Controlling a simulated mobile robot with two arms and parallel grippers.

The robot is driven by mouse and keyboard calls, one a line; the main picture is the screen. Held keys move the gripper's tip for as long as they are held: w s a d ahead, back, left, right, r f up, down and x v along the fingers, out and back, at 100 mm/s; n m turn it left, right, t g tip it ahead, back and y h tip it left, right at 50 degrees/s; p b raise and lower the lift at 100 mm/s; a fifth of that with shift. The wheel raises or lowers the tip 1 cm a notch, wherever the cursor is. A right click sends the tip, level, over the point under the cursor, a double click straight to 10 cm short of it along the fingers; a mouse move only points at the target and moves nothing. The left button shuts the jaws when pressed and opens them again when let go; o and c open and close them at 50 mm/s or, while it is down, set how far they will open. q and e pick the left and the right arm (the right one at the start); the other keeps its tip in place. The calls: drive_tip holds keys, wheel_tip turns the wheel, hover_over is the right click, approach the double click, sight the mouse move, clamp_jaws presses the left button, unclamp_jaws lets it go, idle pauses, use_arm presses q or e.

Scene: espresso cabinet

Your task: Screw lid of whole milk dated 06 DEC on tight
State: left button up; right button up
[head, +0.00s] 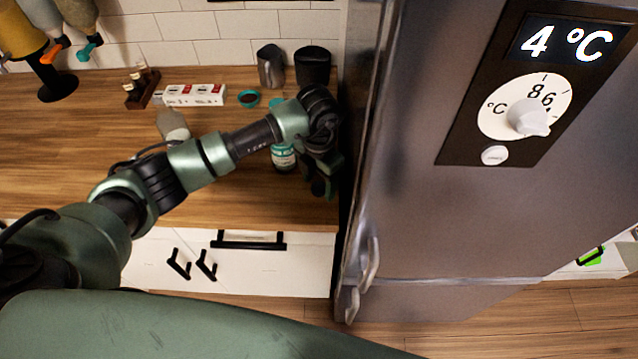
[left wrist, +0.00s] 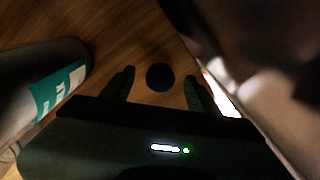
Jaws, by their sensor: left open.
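A bottle with a teal and white label (head: 283,160) stands on the counter, partly behind my left arm. In the left wrist view a bottle with a teal label (left wrist: 58,88) is at the left edge. I cannot read a date on it, and its top is out of view. My left gripper (head: 322,188) points down between this bottle and the fridge. Its fingers (left wrist: 158,87) are open and apart, with nothing held. A small dark round disc (left wrist: 160,77), perhaps a lid, lies on the wood below and between them. My right gripper is not in view.
The tall steel fridge (head: 480,220) stands close to the right of my left gripper.

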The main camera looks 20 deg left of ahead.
use_arm(q)
drive_tip(key=shift+f, duration=0.3)
drive_tip(key=shift+c, duration=0.3)
clamp_jaws()
